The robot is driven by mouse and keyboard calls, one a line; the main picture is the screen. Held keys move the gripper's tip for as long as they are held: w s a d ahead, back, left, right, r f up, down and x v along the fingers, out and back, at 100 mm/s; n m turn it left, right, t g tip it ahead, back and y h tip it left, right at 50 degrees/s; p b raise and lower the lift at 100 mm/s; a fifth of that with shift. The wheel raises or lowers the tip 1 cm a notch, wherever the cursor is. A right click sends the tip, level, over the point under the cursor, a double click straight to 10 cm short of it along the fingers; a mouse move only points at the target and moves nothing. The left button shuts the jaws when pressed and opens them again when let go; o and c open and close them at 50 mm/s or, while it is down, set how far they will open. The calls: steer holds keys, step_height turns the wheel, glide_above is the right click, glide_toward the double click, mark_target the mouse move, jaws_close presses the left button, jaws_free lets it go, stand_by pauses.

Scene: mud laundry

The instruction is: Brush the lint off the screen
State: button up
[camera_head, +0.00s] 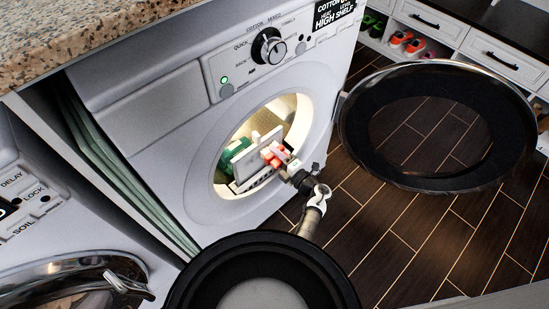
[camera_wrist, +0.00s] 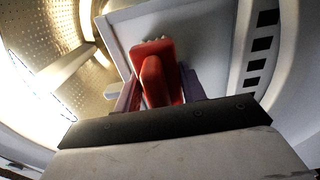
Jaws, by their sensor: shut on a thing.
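My gripper (camera_head: 278,156) is at the mouth of the open dryer, shut on a small red-orange thing, likely the brush (camera_head: 270,151). In the wrist view the red brush (camera_wrist: 158,72) is between my two purple-grey fingers. Behind it is a pale flat panel with a raised rim, which looks like the lint screen (camera_wrist: 200,22). In the head view the screen (camera_head: 262,139) stands tilted in the dryer opening, partly hidden by the brush. I cannot tell whether the brush touches it. No lint can be clearly made out.
The dryer (camera_head: 160,110) has its round door (camera_head: 360,130) swung open to the right. A green item (camera_head: 233,153) lies inside the lit drum. A slotted strip (camera_wrist: 262,45) borders the panel on the right. The dark tiled floor (camera_head: 410,240) is clear.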

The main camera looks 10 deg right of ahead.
mark_target(269, 163)
steer(key=shift+s+a+p, duration=0.65)
steer(key=shift+s+a, duration=0.45)
steer(key=shift+a, duration=0.25)
steer(key=shift+s+a+p, duration=0.35)
steer(key=shift+s+a, duration=0.3)
steer(key=shift+a, duration=0.3)
steer(key=shift+s+a+p, duration=0.35)
steer(key=shift+s+a, duration=0.3)
steer(key=shift+a, duration=0.35)
steer(key=shift+s+a+p, duration=0.35)
steer(key=shift+s+a, duration=0.3)
steer(key=shift+a, duration=0.3)
steer(key=v, duration=0.6)
steer(key=shift+p, duration=0.35)
steer(key=shift+d, duration=0.1)
